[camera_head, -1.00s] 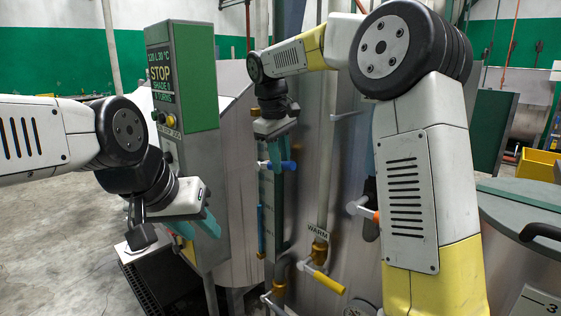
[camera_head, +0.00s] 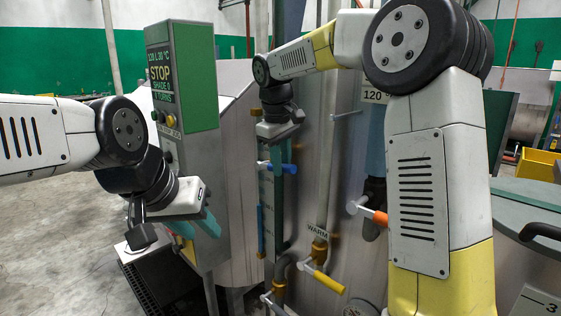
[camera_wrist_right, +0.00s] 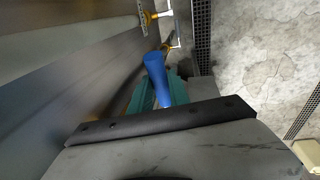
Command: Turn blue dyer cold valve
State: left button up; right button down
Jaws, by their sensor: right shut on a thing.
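The cold valve has a blue lever handle (camera_head: 289,168) on the front of the steel dyer drum and points to the right. My right gripper (camera_head: 276,158) is at the handle, with its teal fingers pointing down. In the right wrist view the blue handle (camera_wrist_right: 156,78) lies between the teal fingers (camera_wrist_right: 158,92), which are shut on it. My left gripper (camera_head: 196,226) is apart from the valve, in front of the control panel's lower part. Its teal fingers are spread and hold nothing visible.
A green control panel (camera_head: 182,80) reading STOP stands left of the valve. Below right are a yellow-handled valve (camera_head: 327,281) beneath a WARM sign (camera_head: 317,231) and an orange-tipped lever (camera_head: 378,216). Pipes run up the drum. Open floor (camera_head: 60,240) lies at the left.

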aim_at(284, 165)
jog(key=shift+s+d+f+t+y, duration=0.15)
jog(key=shift+s+f+t+y, duration=0.05)
jog(key=shift+f+t+y, duration=0.8)
jog(key=shift+f, duration=0.1)
jog(key=c, duration=1.2)
grip_release()
jog(key=shift+c, duration=0.2)
jog(key=v, duration=0.7)
jog(key=shift+s+r, duration=0.1)
jog(key=shift+r, duration=0.3)
